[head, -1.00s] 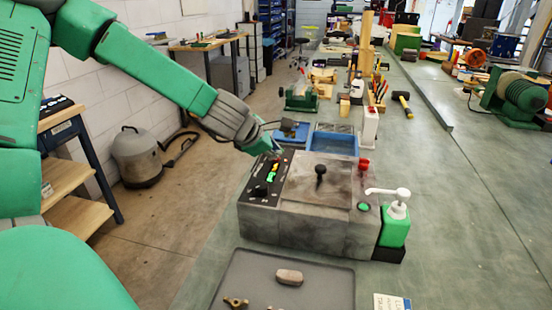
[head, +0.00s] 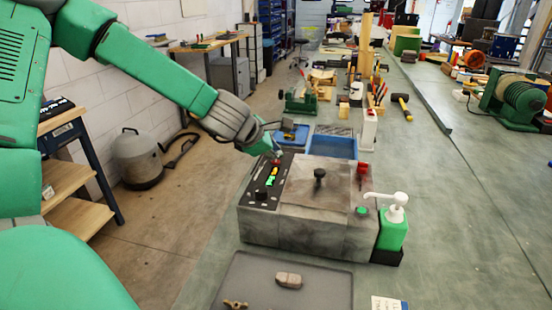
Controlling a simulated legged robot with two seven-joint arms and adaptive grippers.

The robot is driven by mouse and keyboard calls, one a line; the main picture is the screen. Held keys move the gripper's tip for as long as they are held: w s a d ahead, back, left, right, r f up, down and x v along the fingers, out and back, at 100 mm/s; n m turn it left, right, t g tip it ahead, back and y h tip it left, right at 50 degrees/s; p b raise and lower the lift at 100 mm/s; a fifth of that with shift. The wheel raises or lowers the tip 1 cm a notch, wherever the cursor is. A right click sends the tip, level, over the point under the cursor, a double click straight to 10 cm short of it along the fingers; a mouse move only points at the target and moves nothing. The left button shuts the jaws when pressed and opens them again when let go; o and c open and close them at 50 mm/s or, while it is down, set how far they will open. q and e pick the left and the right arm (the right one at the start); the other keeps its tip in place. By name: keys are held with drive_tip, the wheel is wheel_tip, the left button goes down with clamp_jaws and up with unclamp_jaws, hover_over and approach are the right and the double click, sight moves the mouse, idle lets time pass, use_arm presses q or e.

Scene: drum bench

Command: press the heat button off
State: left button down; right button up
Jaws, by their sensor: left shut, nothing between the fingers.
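A grey machine (head: 310,236) with a lid and a black knob (head: 319,174) stands on the bench. Its black control panel (head: 262,203) on the left side carries a red button (head: 276,162), a yellow and a green one (head: 271,178), and a black knob near the front. Which of these is the heat button I cannot tell. My left gripper (head: 277,153) is shut and empty at the far end of the panel, right by the red button. Whether it touches the button I cannot tell. My right gripper is not in view.
A green soap bottle (head: 393,230) with a white pump stands at the machine's right. A dark tray (head: 280,262) with small parts lies in front. Blue bins (head: 333,146) stand behind.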

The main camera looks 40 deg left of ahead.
sight(275, 161)
use_arm(q)
drive_tip(key=shift+r, duration=0.1)
wheel_tip(275, 161, up, 6)
drive_tip(key=p, duration=0.6)
idle(0.3)
